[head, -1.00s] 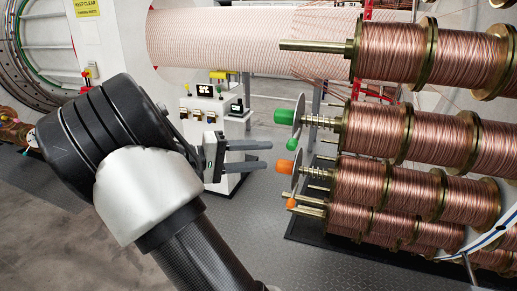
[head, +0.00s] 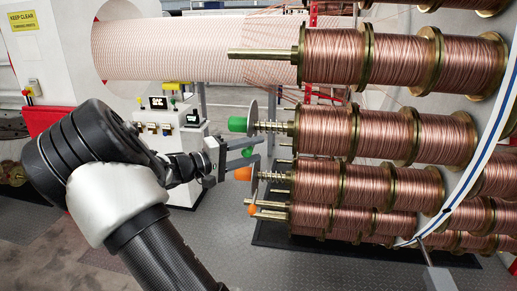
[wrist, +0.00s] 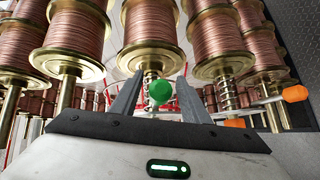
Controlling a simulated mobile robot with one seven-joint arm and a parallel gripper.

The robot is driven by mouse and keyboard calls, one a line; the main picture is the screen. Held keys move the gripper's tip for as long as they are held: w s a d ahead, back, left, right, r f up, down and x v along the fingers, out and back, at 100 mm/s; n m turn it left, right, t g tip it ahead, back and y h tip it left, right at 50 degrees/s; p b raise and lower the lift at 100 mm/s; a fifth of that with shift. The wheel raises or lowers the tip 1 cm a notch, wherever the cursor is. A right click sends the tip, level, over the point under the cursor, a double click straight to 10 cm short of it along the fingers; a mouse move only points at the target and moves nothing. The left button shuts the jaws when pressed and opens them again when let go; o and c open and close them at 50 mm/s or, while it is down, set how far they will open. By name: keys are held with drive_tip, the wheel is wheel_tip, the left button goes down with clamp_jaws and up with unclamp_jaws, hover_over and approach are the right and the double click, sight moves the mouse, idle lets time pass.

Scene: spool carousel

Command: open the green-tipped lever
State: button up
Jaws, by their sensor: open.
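In the head view a large green knob (head: 237,124) sits at a grey disc and spring on a spool's shaft end. A smaller green tip (head: 247,152) shows just below it, partly behind my fingers. My gripper (head: 256,151) is open, its fingers pointing right at the green tip. In the wrist view a round green end (wrist: 160,90) lies between the two open fingers of my gripper (wrist: 161,77), with a gap on each side. Whether this is the knob or the small tip, and any contact, I cannot tell.
Copper spools (head: 325,133) on brass shafts fill the right side. A bare shaft end (head: 262,54) sticks out above. A white control cabinet (head: 180,150) stands behind my gripper. Floor is open below.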

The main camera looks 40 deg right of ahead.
drive_tip(key=shift+s+d, duration=0.1)
drive_tip(key=shift+d, duration=1)
clamp_jaws()
